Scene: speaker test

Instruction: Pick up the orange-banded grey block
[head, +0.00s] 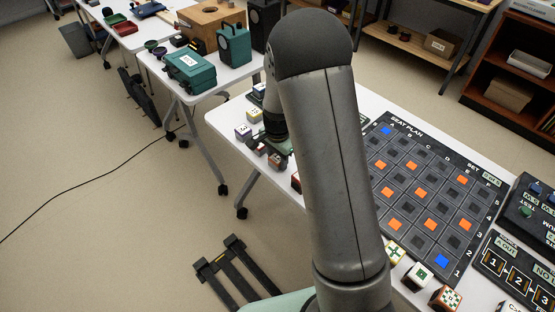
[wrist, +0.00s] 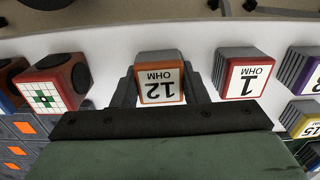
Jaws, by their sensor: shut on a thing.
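The orange-banded grey block (wrist: 159,62) has a white face marked "12 OHM", upside down in the wrist view. It sits between the two fingers of my gripper (wrist: 160,88), which is shut on it. The wrist view does not clearly show whether the block is touching the table or raised. In the head view my gripper (head: 277,160) is low over the white table's left part, and my arm hides much of that area.
A red-banded "1 OHM" block (wrist: 244,78) stands close to the right of the held one. A purple-banded block (wrist: 305,70) and a yellow-banded block (wrist: 300,118) are further right. A red-framed block (wrist: 45,92) is at left. The dark seat plan board (head: 425,195) covers the table's middle.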

